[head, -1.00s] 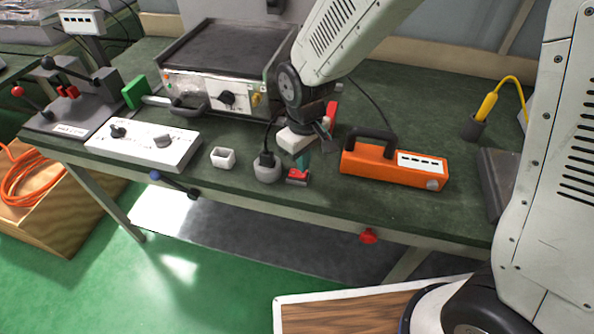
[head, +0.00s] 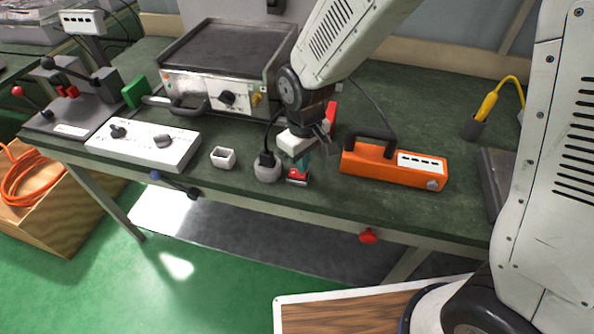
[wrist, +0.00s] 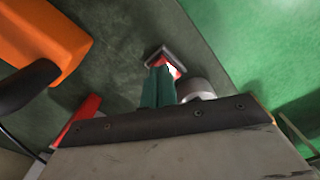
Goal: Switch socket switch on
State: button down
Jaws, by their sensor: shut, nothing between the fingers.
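The socket switch (head: 296,174) is a small red rocker in a dark frame near the table's front edge. A round grey socket (head: 266,173) with a black plug in it stands just left of it. My gripper (head: 304,163) is over the switch, its teal fingers shut together with nothing between them. In the wrist view the fingertips (wrist: 158,88) overlap the red switch (wrist: 178,71), seeming to touch it and partly hiding it. The grey socket (wrist: 196,89) is partly hidden behind my gripper. I cannot tell the switch's on or off state for sure.
An orange box with a black handle (head: 393,168) stands close to the right. A small white cup (head: 223,157) and a white control box (head: 143,145) are to the left. A flat-topped heating appliance (head: 228,62) stands behind. A red knob (head: 368,236) sits below the table edge.

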jog(key=shift+f, duration=0.65)
jog(key=shift+r, duration=3.55)
jog(key=s+d+r+m, duration=0.4)
jog(key=s+d+r, duration=0.4)
jog(key=s+d, duration=0.1)
jog(key=s+d+r+m+t, duration=0.1)
jog(key=s+d+r+m, duration=0.3)
jog(key=s+d+r, duration=0.3)
jog(key=s+d, duration=0.3)
jog(key=d, duration=0.1)
jog(key=shift+s+d+r, duration=0.25)
jog(key=shift+d+r, duration=0.1)
